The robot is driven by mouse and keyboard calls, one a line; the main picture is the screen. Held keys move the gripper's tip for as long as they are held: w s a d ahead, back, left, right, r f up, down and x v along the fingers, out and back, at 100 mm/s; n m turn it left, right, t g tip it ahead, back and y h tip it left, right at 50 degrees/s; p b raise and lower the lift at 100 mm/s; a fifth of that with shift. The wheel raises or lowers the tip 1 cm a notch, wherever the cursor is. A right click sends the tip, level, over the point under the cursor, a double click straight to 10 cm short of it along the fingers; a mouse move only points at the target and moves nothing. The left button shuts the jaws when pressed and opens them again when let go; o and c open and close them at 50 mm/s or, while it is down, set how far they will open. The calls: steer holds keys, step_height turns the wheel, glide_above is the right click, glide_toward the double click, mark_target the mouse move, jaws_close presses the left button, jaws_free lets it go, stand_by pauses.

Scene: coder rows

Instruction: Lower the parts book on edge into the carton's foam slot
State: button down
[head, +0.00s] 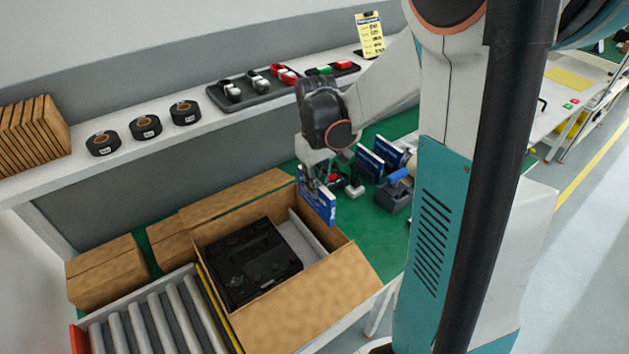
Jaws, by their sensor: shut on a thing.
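My gripper (309,180) is shut on a thin blue-and-white parts book (318,205). It holds the book on edge, raised near the right rim of the open carton. The carton (325,300) is brown cardboard with its flaps folded outward. A black device (250,262) fills most of its inside. Light grey foam (301,240) lies along the right side of the device. The slot itself is hard to make out. The fingertips are small and partly hidden by the book. I cannot tell whether the book touches the carton flap.
More blue-and-white books (377,158) stand on the green bench to the right of my gripper. A roller conveyor (160,325) and a closed carton (107,272) lie to the left. A shelf (60,184) with tape rolls (145,127) runs behind.

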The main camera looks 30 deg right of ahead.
mark_target(316, 207)
steer(key=shift+f+b, duration=2.85)
steer(key=shift+f, duration=1.4)
steer(key=shift+s+f, duration=0.2)
steer(key=shift+f, duration=0.05)
steer(key=shift+s+b, duration=0.1)
steer(key=shift+b, duration=0.2)
steer(key=c, duration=1.7)
jaws_free()
steer(key=shift+o, duration=0.8)
steer(key=shift+f, duration=0.1)
steer(key=shift+w+f, duration=0.1)
steer(key=shift+w, duration=0.1)
steer(key=shift+r, duration=0.2)
